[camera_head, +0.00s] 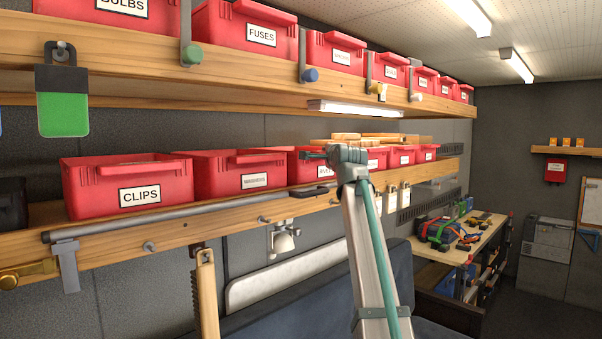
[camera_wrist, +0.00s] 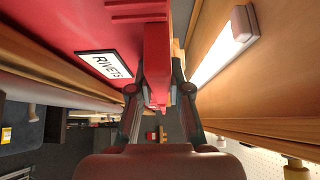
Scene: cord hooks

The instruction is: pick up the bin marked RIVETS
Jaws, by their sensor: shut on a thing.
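The red RIVETS bin (camera_head: 303,176) is in the lower shelf's row in the head view, right of the WASHERS bin; its label is partly hidden behind my arm. In the wrist view the same bin (camera_wrist: 95,22) fills the upper left, with its white RIVETS label readable. My gripper (camera_wrist: 158,88) has a finger on each side of the bin's red front lip and is shut on it. In the head view my gripper (camera_head: 318,154) is small at the bin's front. I cannot tell whether the bin is clear of the shelf.
The CLIPS bin (camera_head: 128,185) and WASHERS bin (camera_head: 240,174) stand to the left, with more red bins to the right. The upper shelf (camera_head: 240,72) and its lamp (camera_head: 355,108) are close above. A grey rail (camera_head: 180,215) runs along the lower shelf's front.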

